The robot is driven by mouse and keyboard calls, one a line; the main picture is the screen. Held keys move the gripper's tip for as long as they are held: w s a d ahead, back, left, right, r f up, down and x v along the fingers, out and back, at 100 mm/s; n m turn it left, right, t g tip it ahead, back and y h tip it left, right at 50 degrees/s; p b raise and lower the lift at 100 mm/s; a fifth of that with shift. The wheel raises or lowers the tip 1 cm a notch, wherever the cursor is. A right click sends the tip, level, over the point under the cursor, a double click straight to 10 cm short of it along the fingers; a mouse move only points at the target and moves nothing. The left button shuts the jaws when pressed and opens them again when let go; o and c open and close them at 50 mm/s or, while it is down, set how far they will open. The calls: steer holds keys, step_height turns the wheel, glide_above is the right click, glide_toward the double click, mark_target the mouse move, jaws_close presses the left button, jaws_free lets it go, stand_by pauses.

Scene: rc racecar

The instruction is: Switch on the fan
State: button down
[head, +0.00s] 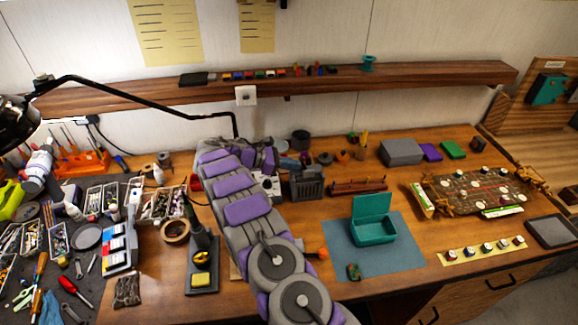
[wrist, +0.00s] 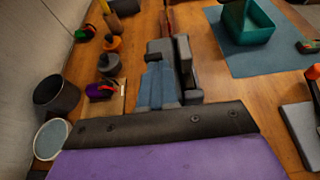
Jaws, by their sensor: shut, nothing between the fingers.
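A dark grey boxy unit with slatted sides (head: 307,184) stands on the bench just right of my gripper; it looks like the fan, though I cannot be sure. In the wrist view the grey unit (wrist: 183,66) is just beyond my gripper's edge. I cannot make out a switch on it, nor whether it runs. My gripper (head: 266,158) is purple and dark grey, shut and empty, at the far end of my arm. In the wrist view its black-edged purple jaw (wrist: 160,128) fills the bottom and may hide the unit's near side.
A white device with a dial (head: 267,186) is partly hidden beside my arm. A teal open box (head: 374,232) stands on a blue mat (head: 335,262) to the right. A dark pot (wrist: 57,93) and small spools line the wall. A wooden shelf (head: 420,76) runs above.

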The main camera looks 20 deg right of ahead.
mark_target(304, 163)
steer(key=shift+d+r+y+p, duration=0.1)
steer(key=shift+r+y+p, duration=0.25)
steer(key=shift+p, duration=0.3)
steer(key=shift+s+a+r+y+p, duration=0.15)
steer(key=shift+a+y+p, duration=0.1)
steer(key=shift+p, duration=0.3)
steer(key=shift+d+p, duration=0.2)
steer(key=shift+p, duration=0.1)
steer(key=shift+d+r+t+y+p, duration=0.2)
steer(key=shift+t+y+p, duration=0.1)
steer(key=shift+y+p, duration=0.15)
steer(key=y+p, duration=0.1)
steer(key=p, duration=0.1)
steer(key=d+r+y+p, duration=0.1)
steer(key=p, duration=0.1)
steer(key=shift+s+r+t+y, duration=0.15)
steer(key=shift+r+t+y, duration=0.1)
steer(key=shift+t, duration=0.15)
steer(key=y+p, duration=0.1)
steer(key=p, duration=0.1)
steer(key=d+y+p, duration=0.1)
steer(key=p, duration=0.1)
steer(key=shift+s+d+r+t, duration=0.1)
steer(key=shift+s+r+t, duration=0.1)
steer(key=shift+t, duration=0.1)
steer(key=shift+d+f+y, duration=0.1)
steer(key=shift+f+y, duration=0.2)
steer(key=shift+f, duration=0.15)
steer(key=shift+w, duration=0.1)
